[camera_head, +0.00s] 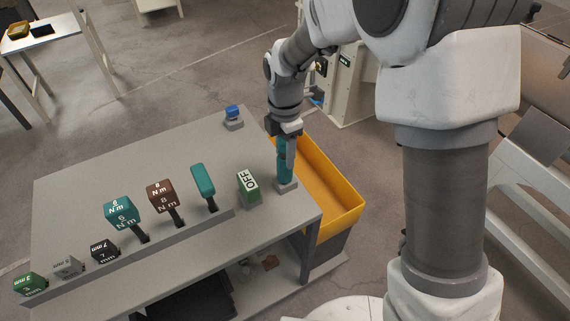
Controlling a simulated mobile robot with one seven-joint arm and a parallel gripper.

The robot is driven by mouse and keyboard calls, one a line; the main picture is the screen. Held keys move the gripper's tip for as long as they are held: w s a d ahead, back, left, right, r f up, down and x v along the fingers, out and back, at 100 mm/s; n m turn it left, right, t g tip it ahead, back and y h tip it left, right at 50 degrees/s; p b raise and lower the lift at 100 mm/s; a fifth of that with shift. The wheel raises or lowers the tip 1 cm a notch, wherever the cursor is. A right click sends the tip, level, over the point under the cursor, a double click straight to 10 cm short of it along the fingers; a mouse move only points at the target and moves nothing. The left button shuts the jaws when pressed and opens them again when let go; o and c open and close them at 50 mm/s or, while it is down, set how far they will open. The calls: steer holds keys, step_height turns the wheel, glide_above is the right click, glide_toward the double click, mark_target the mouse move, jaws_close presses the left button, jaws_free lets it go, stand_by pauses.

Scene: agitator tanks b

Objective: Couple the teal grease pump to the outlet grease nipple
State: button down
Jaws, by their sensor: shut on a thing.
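A teal upright cylinder that looks like the teal grease pump (284,171) stands at the right end of the grey table, with its lower end at a small grey block. My gripper (291,152) points down from above and is shut on the pump's upper part. The gripper hides some of the pump, and I cannot tell whether the pump is seated in the block or just clear of it. I cannot make out the outlet grease nipple in this view.
On the table (110,170) a rack (150,247) holds several labelled tools, including a teal-handled one (203,181). A green OFF block (249,187) stands left of the pump. A yellow bin (343,215) adjoins the table's right side. A beige machine (349,90) stands behind.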

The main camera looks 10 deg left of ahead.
steer(key=shift+r, duration=0.15)
steer(key=shift+r, duration=0.35)
steer(key=r, duration=0.3)
steer(key=shift+a+r+p, duration=0.2)
steer(key=shift+r+p, duration=0.1)
steer(key=shift+p, duration=0.05)
steer(key=s+a+r+p, duration=0.1)
steer(key=a+r, duration=0.5)
steer(key=a, duration=0.5)
steer(key=shift+s+r, duration=0.15)
steer(key=shift+r, duration=0.05)
steer(key=shift+a, duration=0.1)
steer(key=c, duration=0.9)
jaws_free()
steer(key=shift+c, duration=0.2)
jaws_close()
